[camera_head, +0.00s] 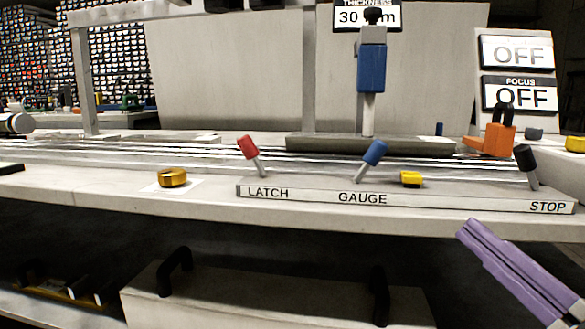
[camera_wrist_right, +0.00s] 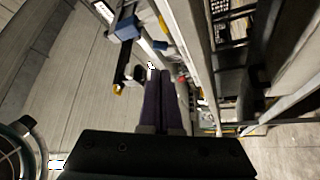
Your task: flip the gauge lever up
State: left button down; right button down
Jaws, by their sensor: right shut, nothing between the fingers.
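The gauge lever (camera_head: 373,154) has a blue grip on a short metal stem and leans up to the right above the GAUGE label on the bench edge. The red-gripped latch lever (camera_head: 248,149) leans to the left, over the LATCH label. The dark stop lever (camera_head: 527,163) leans left above the STOP label. My right gripper (camera_head: 466,232) has purple fingers and is shut and empty, below and in front of the bench edge, to the right of the gauge lever and apart from it. Its fingers also show in the right wrist view (camera_wrist_right: 164,75). My left gripper is not in view.
A label strip (camera_head: 310,196) runs along the bench front. A yellow block (camera_head: 411,178) sits just right of the gauge lever, and a yellow roll (camera_head: 172,177) lies farther left. A blue-bodied post (camera_head: 371,68) stands behind. A drawer with black handles (camera_head: 270,290) is below.

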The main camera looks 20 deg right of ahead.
aim_at(380, 156)
jog(key=b+x, duration=0.1)
jog(key=x, duration=1.1)
jog(key=shift+w+r, duration=0.1)
jog(key=shift+w, duration=0.2)
jog(key=shift+w+r, duration=0.2)
jog(key=shift+w, duration=0.45)
